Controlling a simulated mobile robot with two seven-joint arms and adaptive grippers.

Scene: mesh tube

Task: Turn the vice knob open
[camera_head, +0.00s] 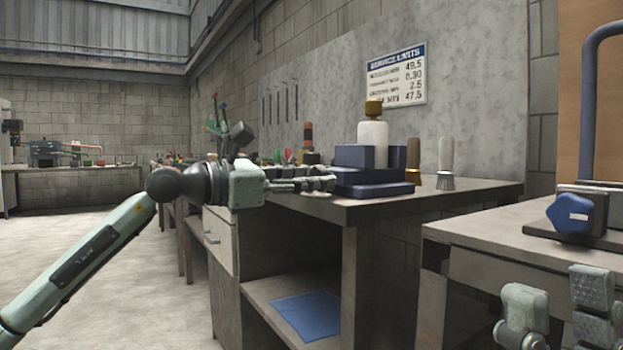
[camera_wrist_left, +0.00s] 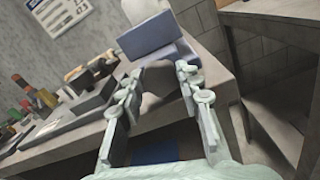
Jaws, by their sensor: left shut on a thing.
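The blue vice (camera_head: 353,157) stands on the wooden workbench, with a white cylinder (camera_head: 373,140) with a brass-coloured top upright between its jaws. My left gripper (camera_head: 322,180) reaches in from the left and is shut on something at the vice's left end. In the left wrist view the fingers (camera_wrist_left: 166,78) stand apart at the near side of the vice (camera_wrist_left: 152,36). My right gripper (camera_head: 558,285) is at the lower right, its fingers apart and empty, short of the near bench.
A brush (camera_head: 445,160) with a pale handle stands right of the vice. A dark device with a blue lobed knob (camera_head: 570,214) sits on the right bench. Tools crowd the workbench behind my left gripper. A blue sheet (camera_head: 308,313) lies on the lower shelf.

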